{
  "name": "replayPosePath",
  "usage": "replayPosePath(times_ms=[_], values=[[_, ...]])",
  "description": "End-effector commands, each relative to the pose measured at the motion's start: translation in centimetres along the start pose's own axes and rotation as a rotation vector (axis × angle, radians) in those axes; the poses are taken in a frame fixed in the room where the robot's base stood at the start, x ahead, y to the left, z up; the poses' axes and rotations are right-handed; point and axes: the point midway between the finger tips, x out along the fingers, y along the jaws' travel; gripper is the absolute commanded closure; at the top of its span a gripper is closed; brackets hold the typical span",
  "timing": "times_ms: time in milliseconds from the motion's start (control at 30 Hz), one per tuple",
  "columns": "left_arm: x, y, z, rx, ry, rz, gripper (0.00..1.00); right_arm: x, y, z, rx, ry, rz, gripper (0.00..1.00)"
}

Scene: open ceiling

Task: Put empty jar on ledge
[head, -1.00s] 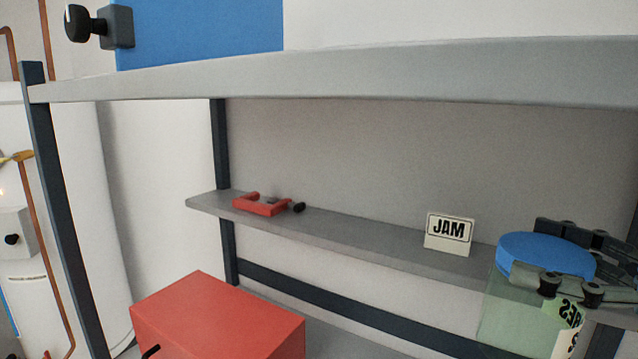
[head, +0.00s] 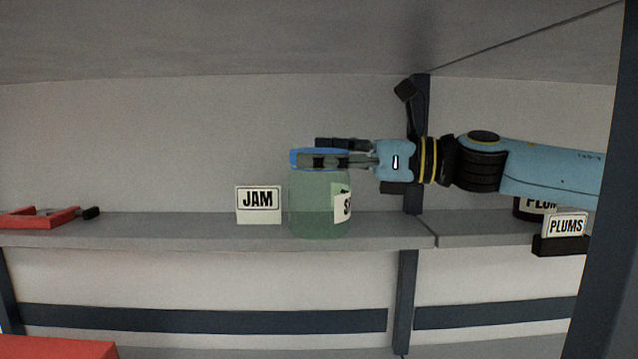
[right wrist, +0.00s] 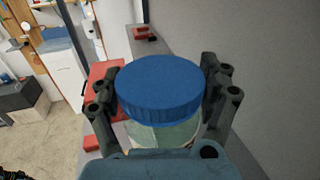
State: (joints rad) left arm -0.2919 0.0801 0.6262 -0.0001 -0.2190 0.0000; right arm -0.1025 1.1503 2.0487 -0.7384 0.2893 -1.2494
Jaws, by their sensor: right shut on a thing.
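The empty jar (head: 312,205) is clear green glass with a blue lid (head: 300,158) and a partly seen white label. My right gripper (head: 325,160) is shut on the jar at its lid and holds it upright. The jar shows at the grey ledge (head: 190,230), just right of the JAM card (head: 258,204). I cannot tell whether its base touches the ledge. In the right wrist view the fingers grip both sides of the blue lid (right wrist: 160,88), with the glass (right wrist: 165,132) below. My left gripper is not in view.
A red clamp (head: 45,217) lies on the ledge at the left. A PLUMS card (head: 565,225) and a dark jar stand at the right. A dark post (head: 402,300) is behind the ledge. A red box (head: 55,350) is lower left.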

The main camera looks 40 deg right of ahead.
Motion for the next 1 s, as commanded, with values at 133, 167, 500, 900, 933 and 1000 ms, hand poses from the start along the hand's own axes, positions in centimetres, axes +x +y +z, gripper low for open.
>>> replayPosePath(times_ms=[133, 167, 500, 900, 933, 1000], values=[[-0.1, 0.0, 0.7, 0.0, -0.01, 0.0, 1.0, 0.3, -1.5, 0.4, 0.001, -0.005, -0.003, 0.8], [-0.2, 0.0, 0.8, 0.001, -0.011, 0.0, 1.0, 0.4, -1.6, 0.4, 0.0, -0.004, -0.001, 0.8], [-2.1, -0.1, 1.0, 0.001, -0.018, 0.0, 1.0, 1.5, -5.4, 0.1, 0.009, 0.001, -0.001, 0.8], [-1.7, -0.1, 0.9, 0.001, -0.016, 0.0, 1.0, 1.5, -5.3, -0.8, 0.004, 0.002, 0.0, 0.8], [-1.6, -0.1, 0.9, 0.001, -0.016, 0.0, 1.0, 1.5, -5.3, -0.9, 0.004, 0.002, 0.0, 0.8], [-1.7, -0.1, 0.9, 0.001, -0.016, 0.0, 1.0, 1.4, -5.3, -0.9, 0.004, 0.003, 0.0, 0.15]])
